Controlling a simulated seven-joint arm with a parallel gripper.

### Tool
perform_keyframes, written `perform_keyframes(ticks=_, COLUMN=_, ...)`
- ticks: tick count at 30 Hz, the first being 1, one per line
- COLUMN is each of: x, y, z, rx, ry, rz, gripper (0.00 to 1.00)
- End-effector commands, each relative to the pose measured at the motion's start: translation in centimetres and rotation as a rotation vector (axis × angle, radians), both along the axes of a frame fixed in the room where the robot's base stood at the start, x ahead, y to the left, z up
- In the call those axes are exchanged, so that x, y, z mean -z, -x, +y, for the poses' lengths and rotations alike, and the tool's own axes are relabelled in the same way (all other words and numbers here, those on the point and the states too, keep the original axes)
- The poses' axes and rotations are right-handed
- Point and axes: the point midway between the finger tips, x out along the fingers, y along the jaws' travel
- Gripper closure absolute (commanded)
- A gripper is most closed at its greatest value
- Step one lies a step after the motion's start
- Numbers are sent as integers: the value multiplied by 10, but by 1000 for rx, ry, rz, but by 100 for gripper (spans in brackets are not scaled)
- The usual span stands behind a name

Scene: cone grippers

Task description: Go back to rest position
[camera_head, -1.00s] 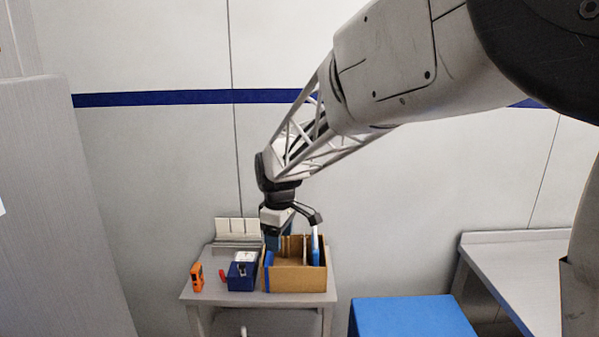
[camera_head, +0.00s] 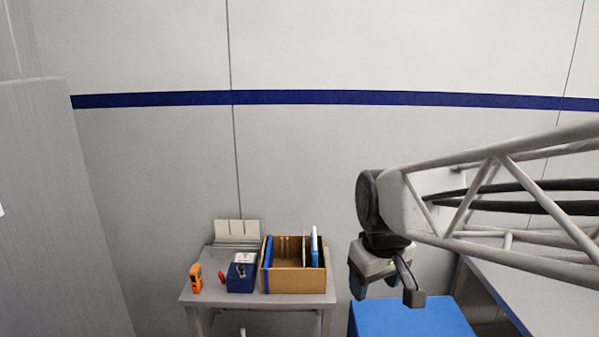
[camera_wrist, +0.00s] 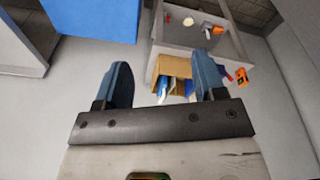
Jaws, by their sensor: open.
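My gripper (camera_head: 374,285) hangs at the right of the head view, in front of and above the blue box-like surface, clear of the small table. In the wrist view its two blue-grey fingers (camera_wrist: 163,90) are spread wide apart with nothing held between them. Part of the arm reaches in from the right edge of the head view.
A small grey table (camera_head: 318,299) holds a cardboard box (camera_head: 296,281) with blue and white items, a dark blue box (camera_head: 240,279), an orange device (camera_head: 196,278) and a small red item (camera_head: 222,277). A blue surface (camera_head: 440,320) and grey bench (camera_head: 540,290) stand right.

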Motion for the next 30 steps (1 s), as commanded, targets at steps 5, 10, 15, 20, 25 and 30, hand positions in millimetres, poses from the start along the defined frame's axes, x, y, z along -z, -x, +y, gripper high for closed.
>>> perform_keyframes(ticks=5, x=5, y=45, z=-22, rx=141, ry=-19, rz=-22, gripper=36)
perform_keyframes(ticks=10, x=14, y=84, z=-38, rx=269, ry=-38, rz=-41, gripper=36)
perform_keyframes(ticks=15, x=23, y=112, z=-47, rx=365, ry=-53, rz=-54, gripper=36)
perform_keyframes(ticks=20, x=28, y=125, z=-51, rx=410, ry=-60, rz=-61, gripper=36)
perform_keyframes(ticks=25, x=29, y=128, z=-52, rx=419, ry=-61, rz=-61, gripper=36)
perform_keyframes(ticks=30, x=29, y=127, z=-52, rx=417, ry=-61, rz=-60, gripper=36)
